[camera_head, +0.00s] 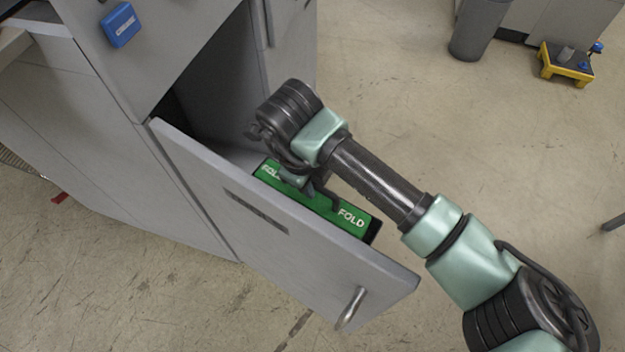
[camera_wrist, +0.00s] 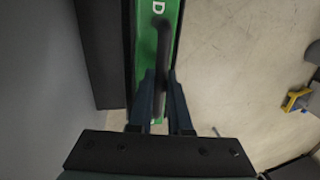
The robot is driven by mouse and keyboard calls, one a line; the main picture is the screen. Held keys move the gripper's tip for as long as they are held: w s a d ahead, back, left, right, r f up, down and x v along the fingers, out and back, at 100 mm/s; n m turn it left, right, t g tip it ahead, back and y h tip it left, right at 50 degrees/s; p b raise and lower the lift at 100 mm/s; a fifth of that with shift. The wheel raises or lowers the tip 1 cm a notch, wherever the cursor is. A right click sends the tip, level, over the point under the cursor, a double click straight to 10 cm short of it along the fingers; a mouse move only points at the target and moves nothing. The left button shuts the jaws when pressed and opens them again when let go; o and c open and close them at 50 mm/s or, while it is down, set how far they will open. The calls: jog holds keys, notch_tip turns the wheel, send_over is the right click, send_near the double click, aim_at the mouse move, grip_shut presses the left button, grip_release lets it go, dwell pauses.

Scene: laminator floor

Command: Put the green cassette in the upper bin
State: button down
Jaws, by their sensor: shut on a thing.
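The green cassette (camera_head: 351,217) has white lettering reading "FOLD" on its top and dark ends. In the head view it sits just behind the grey front panel (camera_head: 215,180) of an open bin, which hides its lower part. My gripper (camera_head: 310,188) is over the cassette's middle, shut on its dark handle. In the wrist view the green top (camera_wrist: 145,50) runs lengthwise, and the two fingers of my gripper (camera_wrist: 160,85) flank the dark handle bar. I cannot tell whether the cassette rests on the bin floor.
The grey cabinet (camera_head: 185,50) stands at left, with a blue tag (camera_head: 120,25) on its face. The panel's metal handle (camera_head: 350,308) sticks out at the near end. A grey waste bin (camera_head: 480,28) and a yellow platform (camera_head: 566,66) are far off. The floor at right is mostly clear.

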jog(key=shift+f, duration=0.25)
jog(key=c, duration=0.8)
grip_release()
jog(key=shift+o, duration=0.2)
notch_tip(320, 180, up, 13)
jog(key=s+a+p, duration=0.1)
jog(key=s+p, duration=0.1)
jog(key=p, duration=0.1)
jog(key=shift+a+f, duration=0.15)
jog(key=shift+a, duration=0.1)
